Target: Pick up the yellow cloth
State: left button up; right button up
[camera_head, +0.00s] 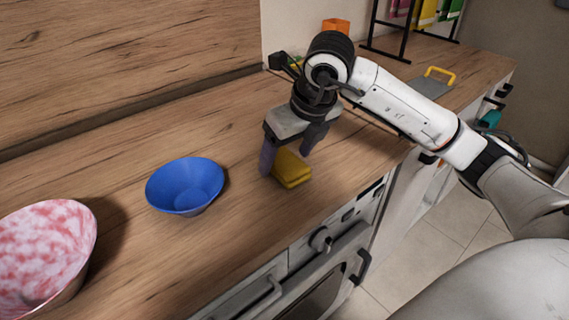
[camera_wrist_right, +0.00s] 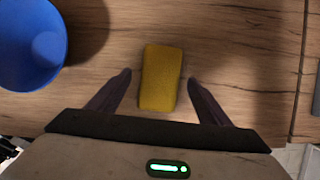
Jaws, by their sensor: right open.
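The yellow cloth (camera_head: 292,170) is a small folded block lying on the wooden counter near its front edge. My right gripper (camera_head: 285,160) is open above the cloth, its two purple-grey fingers on either side of it in the head view. In the right wrist view the cloth (camera_wrist_right: 161,77) lies between the lines of the two open fingertips (camera_wrist_right: 158,80), with a gap on each side. The fingers do not touch it there. My left gripper is not in view.
A blue bowl (camera_head: 185,188) stands left of the cloth, and a red-and-white bowl (camera_head: 45,255) is further left. A grey board with a yellow handle (camera_head: 432,85) and a black rack (camera_head: 405,35) are at the right back. The counter (camera_head: 200,125) behind the blue bowl is clear.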

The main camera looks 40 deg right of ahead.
aim_at(286, 162)
jog(key=shift+w+f, duration=0.1)
jog(key=shift+f, duration=0.05)
jog(key=c, duration=1.1)
jog(key=shift+c, duration=0.2)
notch_tip(286, 162, up, 10)
